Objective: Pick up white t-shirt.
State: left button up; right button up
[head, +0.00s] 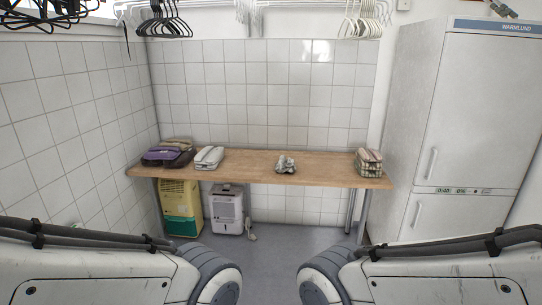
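A folded white cloth (209,157), which looks like the white t-shirt, lies on the wooden table (243,177), left of its middle. It is a small flat stack with a greyish edge, and I cannot make out sleeves or a collar. Only links of my two arms show along the bottom of the head view, well short of the table. Neither gripper is in view, and nothing of mine touches the cloth.
A purple and dark folded pile (168,153) lies left of the white cloth. A small greyish crumpled item (285,163) and a plaid stack (369,162) lie to its right. A yellow-green unit (181,207) and a white dehumidifier (227,209) stand below. A tall fridge (470,120) stands right.

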aim_at(283, 165)
jog(key=u, duration=0.45)
jog(key=i, duration=1.95)
jog(key=z, duration=0.2)
jog(key=i, duration=1.8)
jog(key=z, duration=0.55)
